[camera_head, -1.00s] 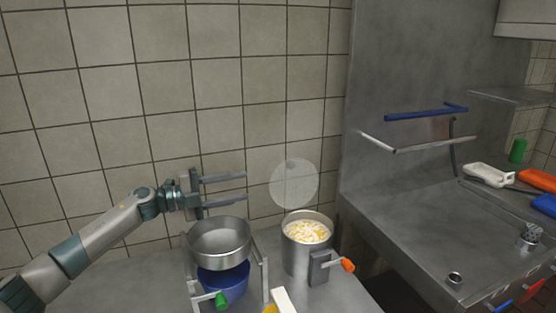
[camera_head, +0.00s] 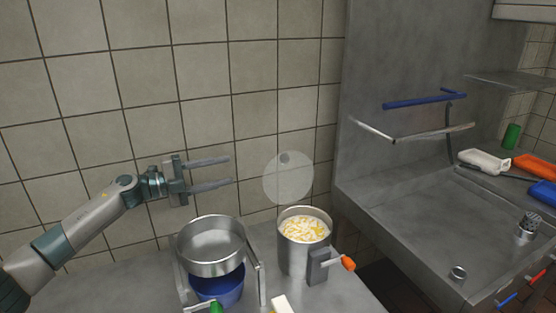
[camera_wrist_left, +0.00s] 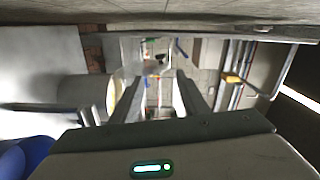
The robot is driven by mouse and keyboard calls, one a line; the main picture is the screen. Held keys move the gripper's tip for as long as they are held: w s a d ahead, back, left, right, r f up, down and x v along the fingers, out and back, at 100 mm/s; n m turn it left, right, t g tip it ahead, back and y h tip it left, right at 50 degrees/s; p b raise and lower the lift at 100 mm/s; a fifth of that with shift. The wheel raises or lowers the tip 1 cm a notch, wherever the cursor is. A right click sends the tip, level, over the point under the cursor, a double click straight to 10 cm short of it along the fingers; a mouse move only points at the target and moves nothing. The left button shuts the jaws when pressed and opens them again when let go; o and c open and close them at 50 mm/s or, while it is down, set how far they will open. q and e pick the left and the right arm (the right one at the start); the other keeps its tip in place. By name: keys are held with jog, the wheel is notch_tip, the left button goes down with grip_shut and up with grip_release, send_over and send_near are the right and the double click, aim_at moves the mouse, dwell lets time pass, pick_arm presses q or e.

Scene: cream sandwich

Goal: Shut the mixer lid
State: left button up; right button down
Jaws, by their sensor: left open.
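The mixer (camera_head: 296,257) is a metal pot with an orange-ended lever, standing on the counter. It is full of white and yellow pieces. Its round translucent lid (camera_head: 288,180) stands raised behind the pot, and the pot's mouth is uncovered. My left gripper (camera_head: 230,170) is open and empty. Its fingers point right, to the left of the lid and apart from it, higher than the mixer's rim. In the left wrist view the fingers (camera_wrist_left: 160,88) are spread, with the mixer (camera_wrist_left: 82,92) to their left. My right gripper is not seen.
A metal bowl (camera_head: 210,262) sits in a stand above a blue bowl (camera_head: 222,288), below my left gripper. A tiled wall (camera_head: 130,95) is close behind. A steel sink unit (camera_head: 400,215) with white, orange and blue items stands at the right.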

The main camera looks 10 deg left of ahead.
aim_at(278, 159)
pick_arm(q)
jog(key=p+x, duration=0.3)
jog(key=x, duration=1.4)
jog(key=shift+w+d, duration=0.15)
jog(key=shift+w, duration=0.05)
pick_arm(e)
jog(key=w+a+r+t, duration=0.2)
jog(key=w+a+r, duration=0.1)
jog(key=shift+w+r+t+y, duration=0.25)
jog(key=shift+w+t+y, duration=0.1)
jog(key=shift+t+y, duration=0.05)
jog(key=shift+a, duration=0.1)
pick_arm(q)
grip_shut()
